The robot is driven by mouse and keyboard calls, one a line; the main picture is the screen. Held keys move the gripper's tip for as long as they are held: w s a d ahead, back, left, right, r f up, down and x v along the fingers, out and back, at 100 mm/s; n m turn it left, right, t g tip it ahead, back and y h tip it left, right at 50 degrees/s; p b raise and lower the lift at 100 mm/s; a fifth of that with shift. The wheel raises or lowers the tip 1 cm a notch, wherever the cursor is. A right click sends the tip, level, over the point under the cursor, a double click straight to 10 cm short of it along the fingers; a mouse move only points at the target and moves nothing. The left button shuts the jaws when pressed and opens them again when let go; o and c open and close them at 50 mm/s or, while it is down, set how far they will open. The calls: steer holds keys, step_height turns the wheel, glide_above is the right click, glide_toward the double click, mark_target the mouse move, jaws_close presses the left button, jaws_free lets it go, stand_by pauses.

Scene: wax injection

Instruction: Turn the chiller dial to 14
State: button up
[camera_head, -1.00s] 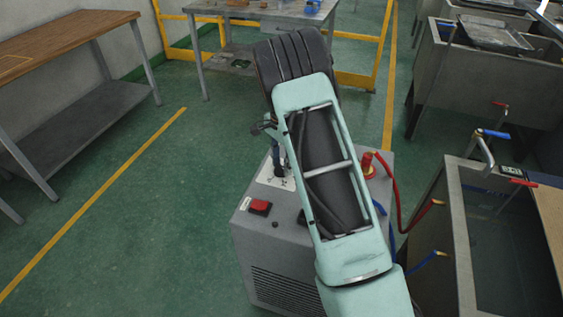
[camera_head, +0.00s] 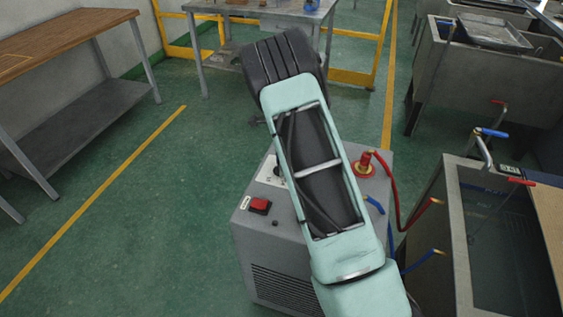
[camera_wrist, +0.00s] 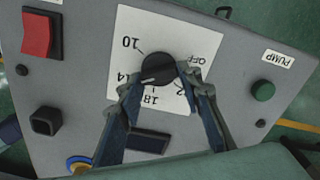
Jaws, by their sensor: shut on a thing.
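The chiller (camera_head: 253,236) is a grey box standing on the floor in the head view. Its black dial (camera_wrist: 158,69) sits on a white scale plate (camera_wrist: 130,22) marked 10, 14, 18 and OFF in the wrist view. My gripper (camera_wrist: 160,81) is shut on the dial, one finger on each side. The dial's pale pointer line aims down-left, around the 14 to 18 side; the exact reading is unclear.
A red switch (camera_wrist: 38,35), a green PUMP button (camera_wrist: 262,91) and a dark display (camera_wrist: 148,141) share the panel. Red and blue hoses (camera_head: 397,212) run from the chiller to a tank (camera_head: 452,230) on the right. Open green floor lies to the left.

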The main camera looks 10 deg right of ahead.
steer(key=o, duration=1.2)
steer(key=shift+c, duration=0.2)
steer(key=shift+r, duration=0.1)
step_height(320, 180, up, 12)
